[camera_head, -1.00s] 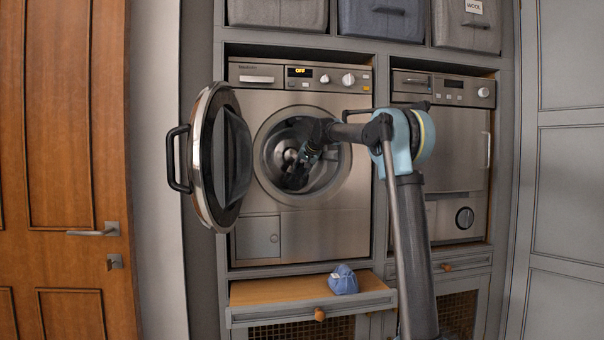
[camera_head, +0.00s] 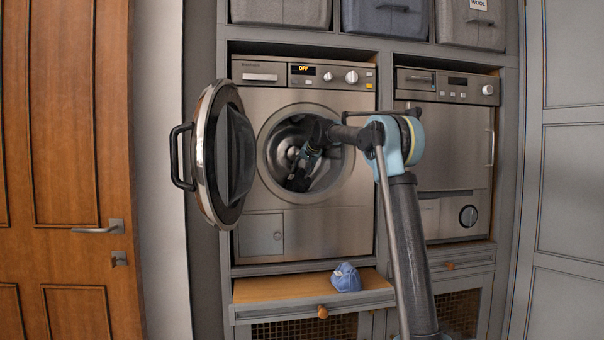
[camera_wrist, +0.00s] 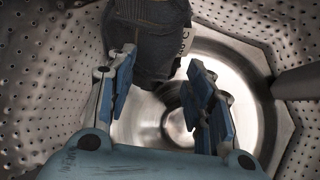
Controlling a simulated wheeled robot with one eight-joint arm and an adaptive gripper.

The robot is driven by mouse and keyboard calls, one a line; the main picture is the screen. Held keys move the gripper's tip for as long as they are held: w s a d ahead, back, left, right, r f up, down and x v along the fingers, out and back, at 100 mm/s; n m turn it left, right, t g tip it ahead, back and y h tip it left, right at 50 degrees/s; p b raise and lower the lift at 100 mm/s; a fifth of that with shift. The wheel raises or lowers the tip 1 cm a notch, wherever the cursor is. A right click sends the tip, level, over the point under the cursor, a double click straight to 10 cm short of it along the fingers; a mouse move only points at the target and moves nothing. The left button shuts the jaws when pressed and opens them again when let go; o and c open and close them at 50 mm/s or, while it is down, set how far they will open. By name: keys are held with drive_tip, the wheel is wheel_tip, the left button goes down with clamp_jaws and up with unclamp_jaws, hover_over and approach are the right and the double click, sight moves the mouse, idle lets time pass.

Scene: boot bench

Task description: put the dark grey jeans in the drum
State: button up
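The drum (camera_head: 284,139) of the left machine is open at the front, and my arm reaches in through its round opening. My gripper (camera_wrist: 162,62) is inside the drum, with its two blue-padded fingers spread apart. The dark grey jeans (camera_wrist: 152,42) show as a bunched dark cloth at the top of the wrist view, beyond the fingertips and close to the left finger. Whether they touch that finger I cannot tell. In the head view my gripper (camera_head: 304,168) is a dark shape in the opening, and I cannot separate the jeans from it there.
The round door (camera_head: 225,155) stands swung open to the left. A blue cloth (camera_head: 346,278) lies on the pulled-out wooden shelf (camera_head: 265,289) below the machine. A second machine (camera_head: 460,150) stands at the right, with storage baskets (camera_head: 385,20) above. The perforated drum wall (camera_wrist: 45,75) surrounds my gripper.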

idle(0.3)
drive_tip(key=v, duration=1.2)
drive_tip(key=shift+d+f, duration=0.15)
